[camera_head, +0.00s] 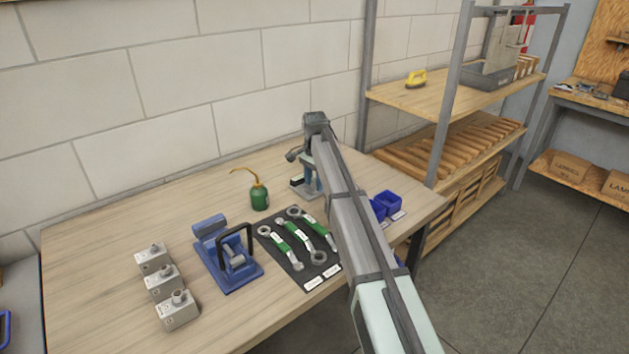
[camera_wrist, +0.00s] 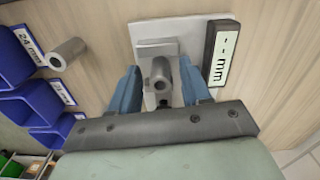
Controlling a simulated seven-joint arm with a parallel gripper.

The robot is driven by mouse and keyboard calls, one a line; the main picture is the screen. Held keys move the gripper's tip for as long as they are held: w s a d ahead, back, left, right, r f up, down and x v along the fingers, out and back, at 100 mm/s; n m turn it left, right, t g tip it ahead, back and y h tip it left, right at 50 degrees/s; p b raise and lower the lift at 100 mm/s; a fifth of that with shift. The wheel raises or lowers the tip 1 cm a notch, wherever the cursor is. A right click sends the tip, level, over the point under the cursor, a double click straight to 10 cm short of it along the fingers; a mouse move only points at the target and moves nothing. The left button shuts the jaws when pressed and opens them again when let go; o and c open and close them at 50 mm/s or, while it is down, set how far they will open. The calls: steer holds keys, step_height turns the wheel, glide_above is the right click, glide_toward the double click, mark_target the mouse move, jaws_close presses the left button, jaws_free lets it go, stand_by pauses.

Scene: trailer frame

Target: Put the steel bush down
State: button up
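A second steel bush (camera_wrist: 68,53) is beside the blue bins. In the head view my gripper (camera_head: 308,183) is partly behind my arm.
Blue labelled bins (camera_wrist: 40,100) are at the left of the wrist view. On the workbench (camera_head: 110,225) are a green oil can (camera_head: 260,195), a mat with wrenches (camera_head: 268,240), a blue fixture (camera_head: 228,275) and several metal blocks (camera_head: 165,285). Shelving (camera_head: 440,95) stands beyond.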

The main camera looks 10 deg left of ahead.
mark_target(315, 179)
steer(key=shift+r, duration=0.1)
step_height(315, 179, up, 12)
stand_by(0.7)
